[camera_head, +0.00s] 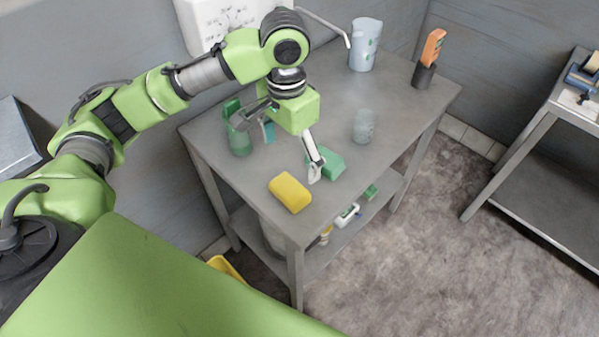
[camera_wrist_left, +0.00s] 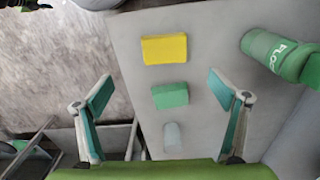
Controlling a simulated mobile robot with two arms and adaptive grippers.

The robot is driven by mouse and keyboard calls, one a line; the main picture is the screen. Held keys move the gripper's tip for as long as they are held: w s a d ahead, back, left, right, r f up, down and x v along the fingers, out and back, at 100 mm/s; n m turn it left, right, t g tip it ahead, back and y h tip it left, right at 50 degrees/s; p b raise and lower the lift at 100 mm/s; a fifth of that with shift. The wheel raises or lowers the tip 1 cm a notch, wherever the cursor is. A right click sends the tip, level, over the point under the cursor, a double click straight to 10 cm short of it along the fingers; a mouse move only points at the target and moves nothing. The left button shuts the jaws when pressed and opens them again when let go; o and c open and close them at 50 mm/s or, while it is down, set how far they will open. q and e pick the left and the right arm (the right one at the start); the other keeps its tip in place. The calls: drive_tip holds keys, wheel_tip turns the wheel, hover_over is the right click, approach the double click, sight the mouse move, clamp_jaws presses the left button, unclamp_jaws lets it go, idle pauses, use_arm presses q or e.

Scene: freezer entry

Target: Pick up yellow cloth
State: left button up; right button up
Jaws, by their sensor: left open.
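The yellow cloth (camera_head: 290,193) is a folded, block-like piece lying flat near the front corner of the grey table (camera_head: 230,178). It also shows in the left wrist view (camera_wrist_left: 164,49), beyond the fingertips. My left gripper (camera_head: 291,151) is open and empty above the table, behind the yellow cloth and apart from it. In the left wrist view its two fingers (camera_wrist_left: 160,88) are spread wide, with a green cloth (camera_wrist_left: 169,95) showing between them. In the head view one finger partly covers the green cloth (camera_head: 331,166). My right gripper is not in view.
A green bottle (camera_head: 238,140) stands left of the gripper. A clear cup (camera_head: 363,126), a pitcher (camera_head: 365,48) and a dark holder with an orange-handled tool (camera_head: 425,76) stand to the right and back. Items sit on the lower shelf. Another table (camera_head: 535,130) stands right.

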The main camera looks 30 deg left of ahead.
use_arm(q)
drive_tip(key=p, duration=0.1)
hover_over(289, 188)
wheel_tip(289, 188, down, 7)
drive_tip(key=shift+f, duration=0.25)
wheel_tip(289, 188, down, 4)
drive_tip(key=shift+f+p, duration=0.1)
drive_tip(key=shift+p, duration=0.7)
drive_tip(key=shift+w+f, duration=0.1)
drive_tip(key=shift+f, duration=0.4)
drive_tip(key=c, duration=1.1)
